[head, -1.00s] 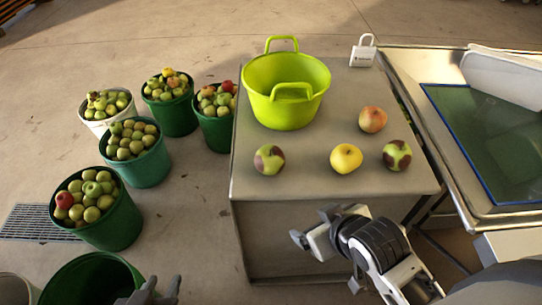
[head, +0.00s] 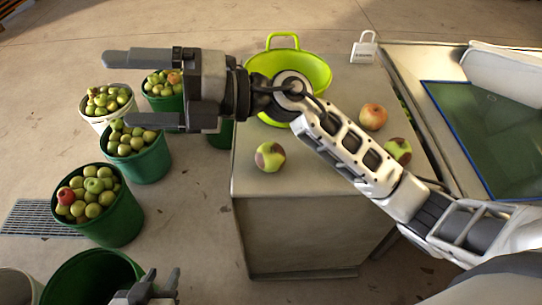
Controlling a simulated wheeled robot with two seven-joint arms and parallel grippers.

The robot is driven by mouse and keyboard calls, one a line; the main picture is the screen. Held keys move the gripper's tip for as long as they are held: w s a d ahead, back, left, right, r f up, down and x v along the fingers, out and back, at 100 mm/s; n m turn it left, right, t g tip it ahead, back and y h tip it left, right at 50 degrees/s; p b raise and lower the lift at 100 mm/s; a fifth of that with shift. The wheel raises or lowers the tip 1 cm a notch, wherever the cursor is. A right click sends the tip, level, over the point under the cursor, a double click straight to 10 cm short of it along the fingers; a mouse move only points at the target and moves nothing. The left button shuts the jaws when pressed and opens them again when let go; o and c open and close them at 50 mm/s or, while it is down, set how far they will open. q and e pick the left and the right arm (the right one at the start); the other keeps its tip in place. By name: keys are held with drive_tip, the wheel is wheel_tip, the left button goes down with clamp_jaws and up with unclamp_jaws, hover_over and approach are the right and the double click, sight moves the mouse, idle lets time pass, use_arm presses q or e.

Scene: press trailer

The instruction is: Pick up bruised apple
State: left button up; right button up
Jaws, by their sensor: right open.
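A green apple with brown bruise patches (head: 269,157) sits on the table near its front left. A second bruised green apple (head: 399,149) is at the right, partly hidden by my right arm. A red-orange apple (head: 373,116) sits behind it. The yellow apple is hidden behind my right arm. My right gripper (head: 118,89) is open and empty, reaching left past the table, above the apple buckets in the picture. My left gripper (head: 163,277) is low at the bottom left, fingers apart and empty, away from the apples.
A lime-green basket (head: 318,72) stands at the table's back, partly covered by my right arm. Buckets of apples (head: 122,215) stand left of the table (head: 255,188). A metal-framed machine (head: 400,65) adjoins the right.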

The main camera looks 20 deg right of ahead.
wheel_tip(320, 180, down, 5)
drive_tip(key=n+g+h, duration=0.3)
drive_tip(key=h, duration=1.7)
hover_over(271, 149)
wheel_tip(271, 149, down, 7)
drive_tip(key=shift+m+t, duration=0.3)
wheel_tip(271, 149, down, 10)
drive_tip(key=shift+r+p, duration=0.2)
drive_tip(key=shift+p, duration=0.25)
drive_tip(key=shift+f+p, duration=0.45)
drive_tip(key=shift+f, duration=2.45)
drive_tip(key=c, duration=1.1)
